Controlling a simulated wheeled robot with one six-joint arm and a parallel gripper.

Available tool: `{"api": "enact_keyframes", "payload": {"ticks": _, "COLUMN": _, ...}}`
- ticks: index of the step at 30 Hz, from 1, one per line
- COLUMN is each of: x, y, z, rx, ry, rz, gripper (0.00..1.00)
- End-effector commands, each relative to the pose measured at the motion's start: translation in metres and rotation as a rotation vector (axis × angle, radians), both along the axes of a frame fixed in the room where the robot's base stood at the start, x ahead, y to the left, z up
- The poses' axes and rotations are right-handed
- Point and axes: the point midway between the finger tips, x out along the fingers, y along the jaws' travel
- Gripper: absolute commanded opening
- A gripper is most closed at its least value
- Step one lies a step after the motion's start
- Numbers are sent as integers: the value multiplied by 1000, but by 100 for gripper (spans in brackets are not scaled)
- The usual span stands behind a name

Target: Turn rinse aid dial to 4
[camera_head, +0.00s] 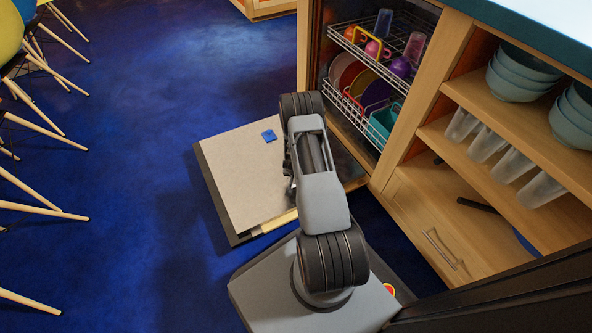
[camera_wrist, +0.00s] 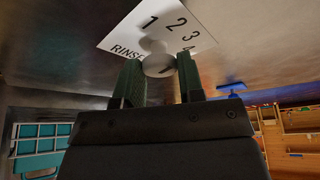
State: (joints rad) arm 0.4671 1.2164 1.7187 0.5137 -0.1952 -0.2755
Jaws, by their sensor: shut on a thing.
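The rinse aid dial (camera_wrist: 158,62) is a pale round knob at the top middle of the wrist view. It sits in front of a white label (camera_wrist: 185,25) with "RINSE", partly covered, and the numbers 1, 2, 3 and 4. My gripper (camera_wrist: 160,75) has one dark green finger on each side of the knob and is shut on it. A small dark mark shows on the knob's lower face, but I cannot tell which number it points to. In the head view the open dishwasher door (camera_head: 240,175) lies flat, and my arm hides the dial and fingertips.
A blue piece (camera_head: 269,135) is on the door, beside my arm. Racks of colourful dishes (camera_head: 372,85) stand inside the dishwasher. Shelves with teal bowls (camera_head: 525,75) and glasses (camera_head: 490,140) are at right. Chair legs (camera_head: 45,125) stand at far left, with clear blue floor between.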

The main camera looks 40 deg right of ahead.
Motion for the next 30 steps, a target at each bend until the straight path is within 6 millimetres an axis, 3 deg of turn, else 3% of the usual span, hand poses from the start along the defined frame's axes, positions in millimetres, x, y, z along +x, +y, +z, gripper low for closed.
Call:
{"api": "enact_keyframes", "payload": {"ticks": 5, "x": 0, "y": 1, "z": 8, "rx": 0, "ry": 7, "rz": -150, "gripper": 12}}
{"api": "enact_keyframes", "payload": {"ticks": 30, "x": 5, "y": 1, "z": -2, "rx": 3, "ry": 33, "rz": -934, "gripper": 12}}
